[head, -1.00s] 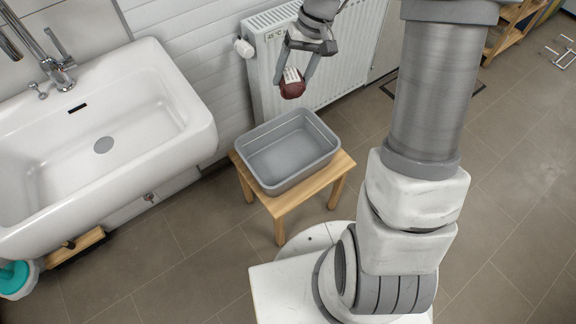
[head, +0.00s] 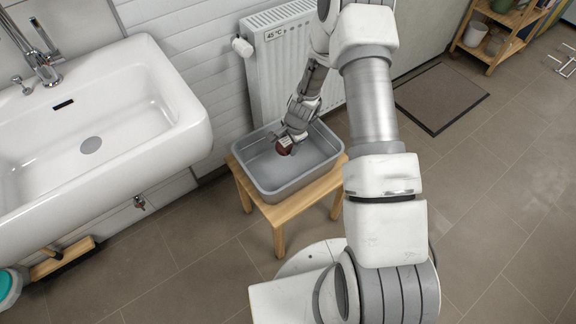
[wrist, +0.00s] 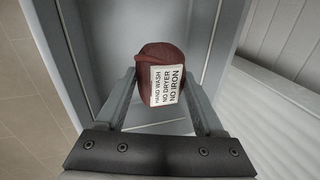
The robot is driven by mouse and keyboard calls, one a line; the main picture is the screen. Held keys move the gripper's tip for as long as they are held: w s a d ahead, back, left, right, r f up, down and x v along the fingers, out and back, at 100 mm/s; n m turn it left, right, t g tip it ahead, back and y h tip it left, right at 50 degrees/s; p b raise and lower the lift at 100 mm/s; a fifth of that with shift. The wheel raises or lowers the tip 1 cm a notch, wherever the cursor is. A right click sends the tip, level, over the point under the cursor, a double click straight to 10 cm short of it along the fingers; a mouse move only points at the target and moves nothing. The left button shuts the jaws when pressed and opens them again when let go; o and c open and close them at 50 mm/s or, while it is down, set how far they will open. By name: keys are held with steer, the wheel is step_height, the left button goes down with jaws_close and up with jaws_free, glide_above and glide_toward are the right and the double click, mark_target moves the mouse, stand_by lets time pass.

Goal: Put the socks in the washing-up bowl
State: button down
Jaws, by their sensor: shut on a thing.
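The socks (head: 284,146) are a dark red bundle with a white label. In the wrist view the bundle (wrist: 161,62) sits between the two fingers, and its label reads "hand wash, no dryer, no iron". My gripper (head: 288,140) is shut on the socks and holds them inside the outline of the grey washing-up bowl (head: 270,186). The bowl stands on a small wooden stool, and its wall also shows in the wrist view (wrist: 226,45). I cannot tell whether the socks touch the bowl's floor. Nothing else shows in the bowl.
The wooden stool (head: 281,213) stands beside a white radiator (head: 290,70). A white sink (head: 150,120) is on the left. A shelf with pots (head: 495,40) and a dark mat (head: 440,97) are at the upper right.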

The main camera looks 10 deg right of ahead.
step_height(320, 180, down, 10)
steer(key=shift+r+b, duration=0.15)
steer(key=shift+b, duration=1)
jaws_free()
